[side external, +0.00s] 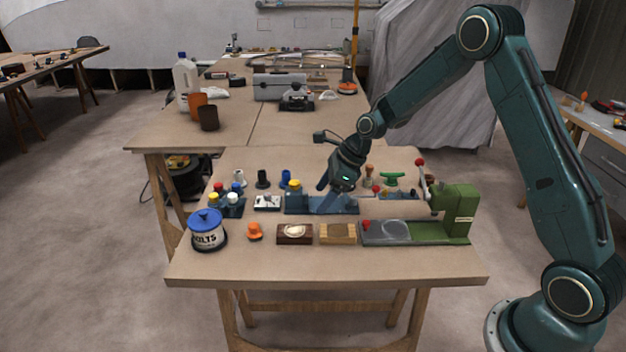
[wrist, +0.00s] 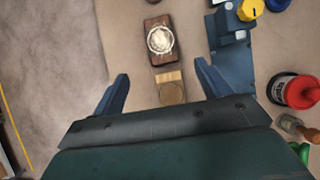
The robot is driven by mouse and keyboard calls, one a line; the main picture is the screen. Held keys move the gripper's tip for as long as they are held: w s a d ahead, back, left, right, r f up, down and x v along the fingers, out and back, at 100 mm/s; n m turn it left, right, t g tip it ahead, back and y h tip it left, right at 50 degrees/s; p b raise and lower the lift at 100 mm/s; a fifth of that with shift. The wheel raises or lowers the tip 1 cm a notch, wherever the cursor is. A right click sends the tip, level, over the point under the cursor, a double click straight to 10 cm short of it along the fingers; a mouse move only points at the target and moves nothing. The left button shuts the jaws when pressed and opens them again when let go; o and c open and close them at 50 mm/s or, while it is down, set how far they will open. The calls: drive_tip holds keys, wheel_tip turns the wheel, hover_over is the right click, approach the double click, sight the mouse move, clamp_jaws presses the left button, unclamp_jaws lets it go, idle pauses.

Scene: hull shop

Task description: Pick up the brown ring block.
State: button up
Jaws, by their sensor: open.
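Two small blocks lie side by side near the front of the table. One is a dark brown block (side external: 284,239) with a pale, cream round piece on top. To its right is a lighter tan-brown block (side external: 327,240) with a round ring mark. The wrist view shows the dark block (wrist: 153,24) farther out and the tan block (wrist: 168,76) nearer. My gripper (side external: 336,197) is open and empty, up behind the blocks. In the wrist view, the tan block appears between my two blue fingers (wrist: 161,71), with its lower edge close to the gripper body.
An orange knob (side external: 254,231) and a blue-lidded tin (side external: 208,231) are left. The table's front strip is clear.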

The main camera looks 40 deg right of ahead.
hover_over(296, 230)
drive_tip(key=s+d, duration=0.2)
drive_tip(key=shift+s+f, duration=0.2)
drive_tip(key=shift+f, duration=3.5)
drive_tip(key=shift+x, duration=2.6)
drive_tip(key=shift+w, duration=0.1)
drive_tip(key=shift+c, duration=0.5)
drive_tip(key=c, duration=1)
